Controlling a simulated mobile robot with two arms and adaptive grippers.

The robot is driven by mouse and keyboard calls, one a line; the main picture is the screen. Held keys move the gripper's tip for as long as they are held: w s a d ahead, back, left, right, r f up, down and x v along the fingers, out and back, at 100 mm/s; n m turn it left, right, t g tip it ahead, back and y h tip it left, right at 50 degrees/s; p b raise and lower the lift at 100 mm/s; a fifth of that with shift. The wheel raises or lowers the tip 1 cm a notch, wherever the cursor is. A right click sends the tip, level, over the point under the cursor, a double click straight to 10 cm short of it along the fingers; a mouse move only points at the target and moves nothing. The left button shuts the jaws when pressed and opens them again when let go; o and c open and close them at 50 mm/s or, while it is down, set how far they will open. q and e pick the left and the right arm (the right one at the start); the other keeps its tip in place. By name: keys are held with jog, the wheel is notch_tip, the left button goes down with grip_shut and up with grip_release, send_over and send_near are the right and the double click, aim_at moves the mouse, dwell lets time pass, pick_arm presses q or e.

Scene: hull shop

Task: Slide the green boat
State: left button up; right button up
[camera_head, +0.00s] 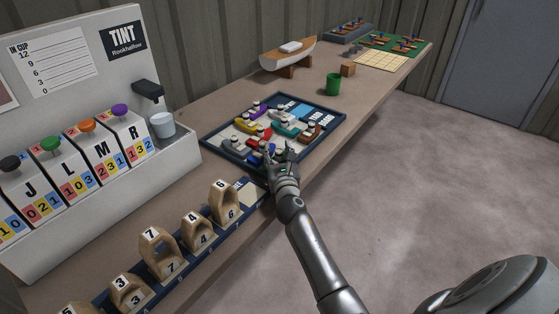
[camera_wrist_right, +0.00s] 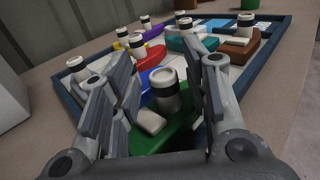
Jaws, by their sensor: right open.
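The green boat (camera_wrist_right: 160,135) lies between the spread fingers of my right gripper (camera_wrist_right: 166,85) in the right wrist view. A white block sits on its deck, and a white funnel with a dark band stands between the fingers. My right gripper (camera_head: 279,158) is open at the near edge of the dark-framed tray (camera_head: 334,128) in the head view, where it hides most of the green boat. I cannot tell whether the fingers touch the boat. A blue boat (camera_wrist_right: 148,78) lies just beyond it. My left gripper is not in view.
Red (camera_head: 261,135), yellow (camera_head: 248,125), teal (camera_head: 286,129) and brown (camera_head: 311,133) boats crowd the tray. A rack of numbered wooden pieces (camera_head: 165,262) stands nearer, a tint machine (camera_head: 75,60) at left. A green cup (camera_head: 333,84) and model hull (camera_head: 287,56) stand beyond.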

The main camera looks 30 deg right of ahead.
jog(key=v, duration=1.1)
jog(key=shift+s+a, duration=0.2)
jog(key=shift+s, duration=0.15)
jog(key=shift+f, duration=0.1)
